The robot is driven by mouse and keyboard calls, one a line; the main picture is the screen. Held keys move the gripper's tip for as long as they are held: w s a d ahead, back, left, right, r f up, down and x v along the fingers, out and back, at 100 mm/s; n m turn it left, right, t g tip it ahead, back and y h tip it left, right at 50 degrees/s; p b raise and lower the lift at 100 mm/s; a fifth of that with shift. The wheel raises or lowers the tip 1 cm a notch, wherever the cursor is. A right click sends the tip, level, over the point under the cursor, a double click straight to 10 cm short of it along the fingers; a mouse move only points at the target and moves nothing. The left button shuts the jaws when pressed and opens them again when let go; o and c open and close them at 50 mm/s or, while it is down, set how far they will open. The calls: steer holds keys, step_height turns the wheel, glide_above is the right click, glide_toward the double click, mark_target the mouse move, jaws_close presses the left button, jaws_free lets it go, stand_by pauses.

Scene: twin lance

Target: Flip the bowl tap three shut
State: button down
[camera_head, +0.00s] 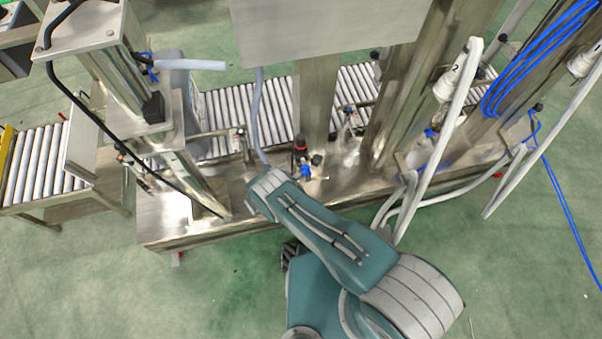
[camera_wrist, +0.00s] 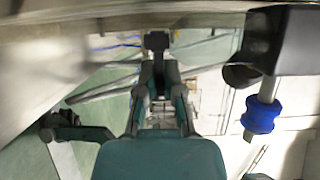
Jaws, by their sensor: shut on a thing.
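In the wrist view my gripper (camera_wrist: 158,66) reaches away from the camera, its two fingers closed in on a small black piece (camera_wrist: 157,41). The piece looks like a tap handle, but I cannot read which tap it belongs to. A dark fitting with a blue collar (camera_wrist: 260,113) hangs at the right, apart from the fingers. In the head view my arm's wrist covers the fingertips. A tap with a blue body (camera_head: 306,171) and black knob stands just past the wrist on the steel bench.
The metal bench (camera_head: 165,222) carries posts and other blue-and-black fittings (camera_head: 430,133). White hoses hang at the right, one by a head marked 2 (camera_head: 450,80). A pale hose (camera_head: 255,115) comes down close to my wrist. A roller conveyor (camera_head: 270,112) runs behind. Green floor is free in front.

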steer(key=shift+w+a, duration=0.1)
steer(key=shift+a, duration=0.05)
steer(key=c, duration=0.8)
jaws_free()
steer(key=shift+o, duration=0.2)
steer(key=v, duration=1.2)
